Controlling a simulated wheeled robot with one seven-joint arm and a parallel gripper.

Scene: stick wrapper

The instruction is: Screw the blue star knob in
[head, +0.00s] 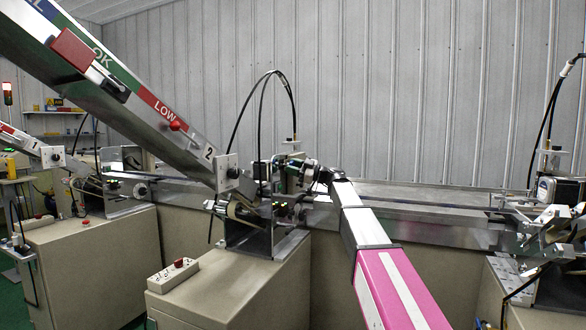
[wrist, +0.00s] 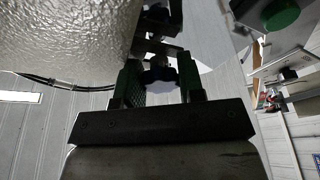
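In the wrist view a dark, lobed star knob (wrist: 159,78) sits between the two green fingers of my gripper (wrist: 160,76). It looks almost black in the shade, with a faint blue tint. It fills most of the gap between the fingers, but I cannot tell whether both fingers press on it. In the head view my gripper (head: 304,170) is at the upper part of the machine marked 2, and the knob cannot be made out there.
A sloping chute (head: 150,95) rises to the upper left of the machine. A black cable (head: 262,105) loops above it. A control box with a red button (head: 173,275) stands on the beige cabinet (head: 235,290). In the wrist view a shiny, bumpy surface (wrist: 65,40) is close at upper left.

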